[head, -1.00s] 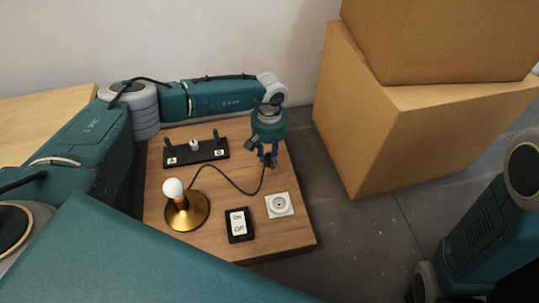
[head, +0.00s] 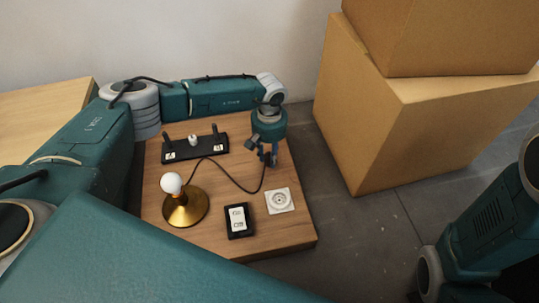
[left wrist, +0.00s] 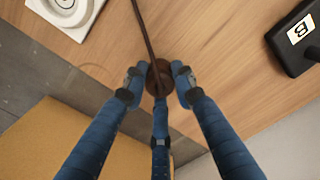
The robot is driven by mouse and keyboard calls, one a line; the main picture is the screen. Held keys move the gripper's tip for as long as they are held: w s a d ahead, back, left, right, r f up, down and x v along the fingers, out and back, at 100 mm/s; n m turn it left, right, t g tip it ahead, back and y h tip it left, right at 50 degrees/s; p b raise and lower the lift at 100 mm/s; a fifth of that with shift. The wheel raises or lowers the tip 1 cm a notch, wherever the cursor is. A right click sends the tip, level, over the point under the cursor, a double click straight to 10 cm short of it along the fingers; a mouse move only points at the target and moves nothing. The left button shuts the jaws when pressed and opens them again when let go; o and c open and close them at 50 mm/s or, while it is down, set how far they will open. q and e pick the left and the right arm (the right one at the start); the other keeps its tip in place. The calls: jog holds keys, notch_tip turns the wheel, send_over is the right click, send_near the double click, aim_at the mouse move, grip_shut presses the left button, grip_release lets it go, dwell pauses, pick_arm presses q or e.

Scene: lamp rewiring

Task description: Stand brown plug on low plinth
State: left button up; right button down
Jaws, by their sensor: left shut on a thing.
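The brown plug (left wrist: 159,76) is round and dark, between the blue fingers of my left gripper (left wrist: 160,80), which is shut on it. In the head view the left gripper (head: 268,156) points down over the right side of the low wooden plinth (head: 290,235); the fingers mostly hide the plug there. A dark cable runs from the plug in the left wrist view (left wrist: 143,25) to the lamp (head: 185,206), which has a brass base and a white bulb. I cannot tell whether the plug touches the plinth. My right gripper is out of view.
A white socket (head: 279,201) and a black switch box (head: 239,221) sit on the plinth's front part. A black terminal block (head: 195,148) with two posts stands at the back. Cardboard boxes (head: 400,125) stand right of the plinth. Bare wood lies around the gripper.

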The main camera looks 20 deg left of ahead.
aim_at(269, 155)
pick_arm(q)
jog(key=shift+f, duration=0.35)
jog(key=o, duration=1.2)
notch_tip(269, 155, up, 12)
jog(key=shift+s, duration=0.15)
